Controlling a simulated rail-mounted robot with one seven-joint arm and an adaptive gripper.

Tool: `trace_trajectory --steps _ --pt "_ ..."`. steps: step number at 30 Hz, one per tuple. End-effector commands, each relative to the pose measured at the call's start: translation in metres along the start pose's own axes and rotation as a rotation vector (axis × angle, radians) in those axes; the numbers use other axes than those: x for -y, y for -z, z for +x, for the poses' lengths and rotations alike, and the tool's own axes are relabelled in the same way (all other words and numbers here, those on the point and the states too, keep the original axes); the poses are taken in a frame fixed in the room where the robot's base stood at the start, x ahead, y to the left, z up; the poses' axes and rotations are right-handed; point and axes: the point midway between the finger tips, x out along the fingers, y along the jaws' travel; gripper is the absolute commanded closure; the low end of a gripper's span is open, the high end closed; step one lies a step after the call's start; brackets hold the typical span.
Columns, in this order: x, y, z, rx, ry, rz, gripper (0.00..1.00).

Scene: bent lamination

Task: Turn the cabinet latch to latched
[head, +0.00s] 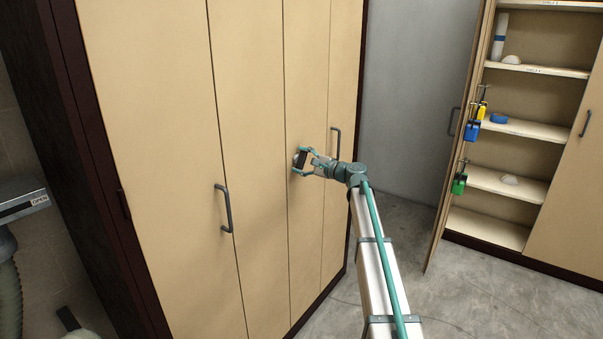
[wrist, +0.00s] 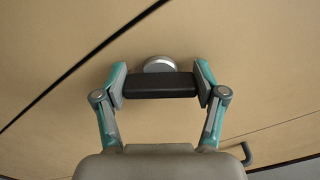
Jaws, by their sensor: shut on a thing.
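The cabinet latch has a black bar-shaped handle (wrist: 160,85) in front of a round silver base (wrist: 160,63) on a tan cabinet door. In the wrist view my gripper (wrist: 161,83) has one finger pad against each end of the black handle and is shut on it. In the head view my gripper (head: 304,161) reaches the latch on the third door panel of the tall tan cabinet (head: 185,100). The latch is small there and partly covered by the fingers. I cannot read any latched or unlatched marking.
Dark bar handles stand out from the doors at left (head: 224,208) and right (head: 336,143) of my gripper. An open cabinet door (head: 462,150) with hanging clamps and a shelf unit (head: 515,128) stand at right. The concrete floor (head: 480,295) between is clear.

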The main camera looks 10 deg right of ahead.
Motion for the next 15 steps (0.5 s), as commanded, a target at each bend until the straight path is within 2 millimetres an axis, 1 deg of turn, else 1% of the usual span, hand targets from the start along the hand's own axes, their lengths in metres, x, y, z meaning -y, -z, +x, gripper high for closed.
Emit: trace_trajectory --steps 1,9,15 --pt "-0.0063 0.0035 0.0001 0.001 0.001 -0.047 0.64" --pt "-0.0065 0.0032 0.0001 0.001 0.001 -0.286 0.64" --pt "-0.0055 0.0025 0.0000 0.000 0.000 -0.421 0.64"
